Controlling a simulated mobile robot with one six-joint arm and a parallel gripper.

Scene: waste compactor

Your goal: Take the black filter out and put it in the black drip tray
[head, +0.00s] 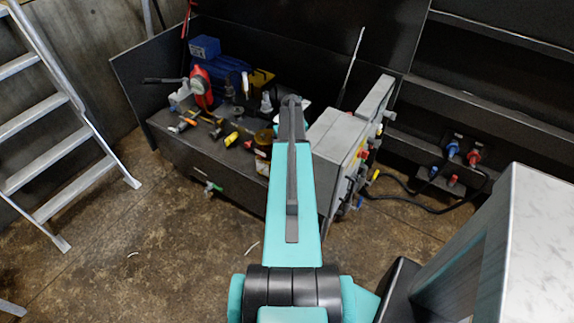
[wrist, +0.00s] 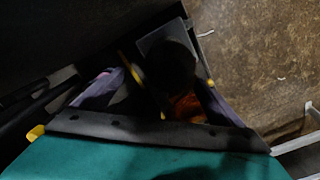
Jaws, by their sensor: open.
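In the wrist view, my gripper (wrist: 168,80) is open, with one finger on each side of a dark, rounded shape (wrist: 168,62) that looks like the black filter. The picture is too dark to tell whether the fingers touch it. An orange-brown part (wrist: 188,107) shows just below it, between the fingers. In the head view, my arm reaches to the hydraulic unit and hides the gripper and the filter. I cannot make out the black drip tray for certain in either view.
The dark unit (head: 190,158) carries a blue motor (head: 218,62), a red part (head: 201,88), several valves and an amber cylinder (head: 263,140). A grey electrical box (head: 335,140) stands close right of my arm. A ladder (head: 62,130) leans at the left. The front floor is clear.

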